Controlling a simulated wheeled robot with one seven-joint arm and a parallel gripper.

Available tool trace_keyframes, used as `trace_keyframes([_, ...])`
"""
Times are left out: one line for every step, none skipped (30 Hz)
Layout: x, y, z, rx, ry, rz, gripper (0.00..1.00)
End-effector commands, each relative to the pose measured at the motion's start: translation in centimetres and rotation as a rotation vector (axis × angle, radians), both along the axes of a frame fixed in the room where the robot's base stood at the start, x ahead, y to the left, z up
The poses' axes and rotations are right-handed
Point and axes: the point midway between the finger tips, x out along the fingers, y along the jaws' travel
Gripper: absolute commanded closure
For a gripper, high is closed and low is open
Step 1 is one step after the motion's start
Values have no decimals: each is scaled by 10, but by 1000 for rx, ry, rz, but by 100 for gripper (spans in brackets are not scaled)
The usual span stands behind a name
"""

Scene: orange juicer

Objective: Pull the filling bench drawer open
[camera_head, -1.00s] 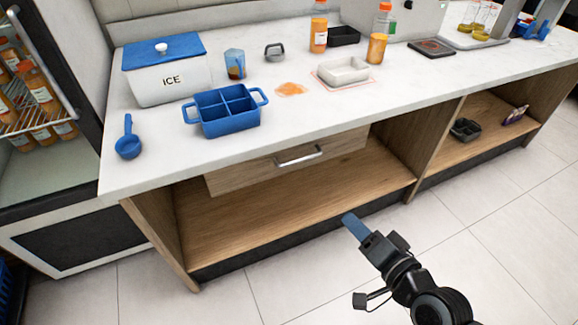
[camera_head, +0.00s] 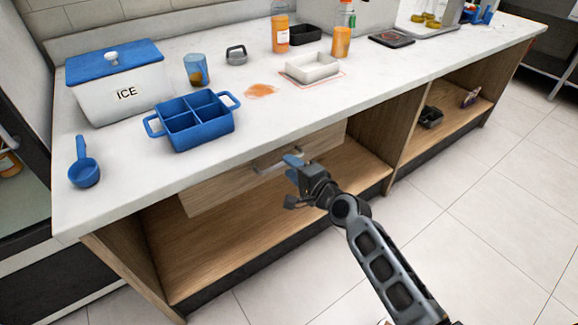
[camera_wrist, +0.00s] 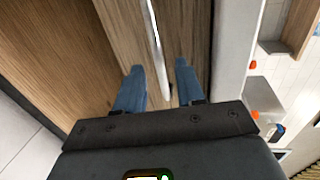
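The wooden drawer (camera_head: 225,186) sits under the white counter's front edge and looks closed. Its metal bar handle (camera_head: 268,162) is on its front face. My gripper (camera_head: 293,161) is at the right part of the handle in the head view. In the wrist view my gripper (camera_wrist: 160,78) shows two blue fingers spread apart. The handle (camera_wrist: 158,45) runs between the fingers there, with gaps on both sides. The drawer front (camera_wrist: 185,35) shows behind it. The handle's right end is partly hidden by my gripper in the head view.
The white counter (camera_head: 225,112) holds an ice box (camera_head: 118,90), a blue divided caddy (camera_head: 195,122), a blue scoop (camera_head: 84,165) and a white tray (camera_head: 312,68). An open wooden shelf (camera_head: 240,225) lies below the drawer. The floor in front is clear.

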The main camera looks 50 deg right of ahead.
Motion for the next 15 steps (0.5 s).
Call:
trace_keyframes([6, -2, -1, 0, 0, 0, 62])
trace_keyframes([8, -2, -2, 0, -1, 0, 62])
trace_keyframes([11, -3, -2, 0, 0, 0, 62])
trace_keyframes([12, -3, -3, 0, 0, 0, 62])
trace_keyframes([13, -3, -3, 0, 1, 0, 62])
trace_keyframes([15, -4, -4, 0, 1, 1, 62])
trace_keyframes([15, -4, -3, 0, 0, 1, 62])
trace_keyframes([16, -4, -4, -1, 0, 1, 62])
trace_keyframes([16, -4, -4, -1, 0, 1, 62])
trace_keyframes([16, -4, -4, -1, 0, 1, 62])
trace_keyframes([16, -4, -4, -1, 0, 1, 62])
trace_keyframes([16, -4, -4, -1, 0, 1, 62])
trace_keyframes([16, -4, -4, -1, 0, 1, 62])
trace_keyframes([16, -4, -4, -1, 0, 1, 62])
trace_keyframes([16, -4, -4, -1, 0, 1, 65])
